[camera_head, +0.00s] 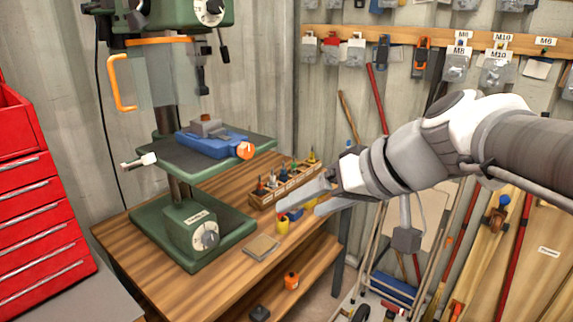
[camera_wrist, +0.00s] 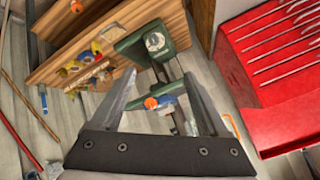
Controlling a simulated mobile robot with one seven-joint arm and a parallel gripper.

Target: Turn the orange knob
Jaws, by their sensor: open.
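The orange knob (camera_head: 246,150) is on the right end of a blue vise (camera_head: 208,142), which sits on the green drill press table (camera_head: 150,164). My gripper (camera_head: 299,213) is open and empty, in front of and to the right of the knob, with its fingers pointing left over the bench. In the wrist view the knob (camera_wrist: 151,103) and part of the blue vise (camera_wrist: 166,101) appear between the open fingers (camera_wrist: 159,73), at a distance and untouched.
The green drill press (camera_head: 178,95) stands on a wooden bench (camera_head: 150,271). A red tool cabinet (camera_head: 35,200) is at left. Long-handled tools lean on the right wall.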

